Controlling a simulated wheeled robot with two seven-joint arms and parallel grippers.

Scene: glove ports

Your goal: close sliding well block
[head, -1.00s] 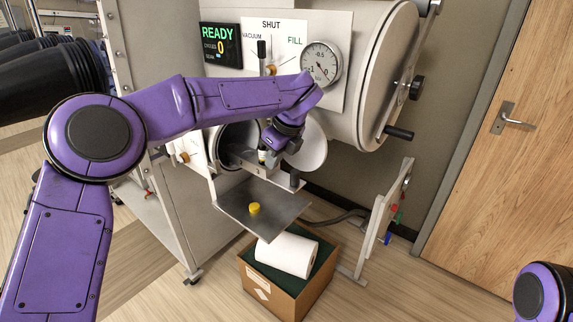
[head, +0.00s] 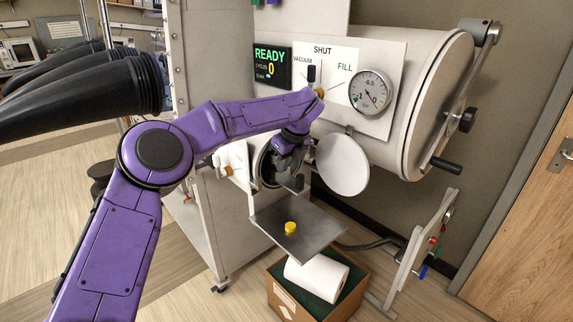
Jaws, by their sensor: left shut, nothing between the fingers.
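The round port (head: 266,168) stands open in the white cabinet, with its round door (head: 343,164) swung out to the right. A grey metal tray (head: 318,238) sticks out below the port, with a small yellow cap (head: 291,228) on it. My left gripper (head: 297,184) is in front of the port's mouth, above the back of the tray, pointing down. It is shut and empty. It and my wrist cover much of the port. I cannot make out the well block clearly; whether it is inside or behind the gripper, I cannot tell. My right gripper is not in view.
A cardboard box (head: 287,297) with a white roll (head: 316,276) stands under the tray. Above are a READY display (head: 271,66), a valve panel and a gauge (head: 370,91). A large round hatch with a crank (head: 447,164) is at right. Black gloves (head: 90,95) stick out at left.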

